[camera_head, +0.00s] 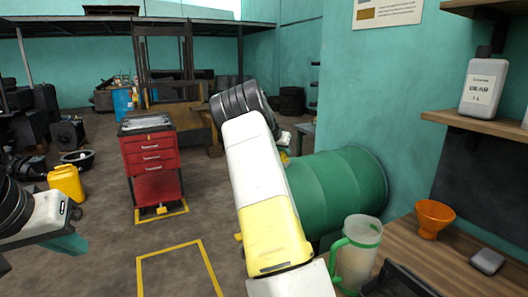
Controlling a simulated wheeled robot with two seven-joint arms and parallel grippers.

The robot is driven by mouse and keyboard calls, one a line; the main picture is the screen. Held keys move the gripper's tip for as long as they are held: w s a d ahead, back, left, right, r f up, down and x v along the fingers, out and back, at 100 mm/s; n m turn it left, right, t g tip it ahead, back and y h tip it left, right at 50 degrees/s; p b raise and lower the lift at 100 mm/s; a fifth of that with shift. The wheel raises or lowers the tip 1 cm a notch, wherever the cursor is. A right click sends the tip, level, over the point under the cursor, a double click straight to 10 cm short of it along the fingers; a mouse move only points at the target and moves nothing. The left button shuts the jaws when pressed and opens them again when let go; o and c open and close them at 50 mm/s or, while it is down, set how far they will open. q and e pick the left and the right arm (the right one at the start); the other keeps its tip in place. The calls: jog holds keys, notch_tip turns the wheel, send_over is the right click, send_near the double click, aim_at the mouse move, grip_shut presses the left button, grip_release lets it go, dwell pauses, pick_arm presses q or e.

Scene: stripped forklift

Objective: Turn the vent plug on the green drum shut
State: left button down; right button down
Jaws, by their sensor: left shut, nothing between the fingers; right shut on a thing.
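The green drum (335,190) lies on its side against the teal wall, right of centre. My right arm crosses in front of its left end and hides most of that end. My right gripper (286,141) shows only in small part beyond the arm, at the upper left edge of the drum. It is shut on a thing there. A small yellow piece (285,158) just below it looks like the vent plug, mostly hidden by the arm; how far it is turned cannot be seen. My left gripper (68,245) is at the lower left, shut and empty, far from the drum.
A wooden bench (455,265) at lower right holds a green-handled jug (357,255), an orange funnel (434,218) and a grey box (487,262). A shelf (480,126) with a bottle (482,85) is above. A red tool cabinet (152,165) and yellow can (66,182) stand left. Floor between is clear.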

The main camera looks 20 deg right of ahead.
jog(key=m+g+h, duration=0.1)
jog(key=m+g, duration=0.2)
jog(key=m, duration=0.1)
jog(key=shift+w+f, duration=0.1)
jog(key=shift+m+g+h, duration=0.4)
jog(key=shift+m+g, duration=0.3)
jog(key=shift+m, duration=0.4)
jog(key=shift+f+g, duration=0.1)
jog(key=shift+g, duration=0.2)
jog(key=c, duration=1.5)
grip_release()
jog(key=v, duration=0.8)
jog(key=shift+d, duration=0.1)
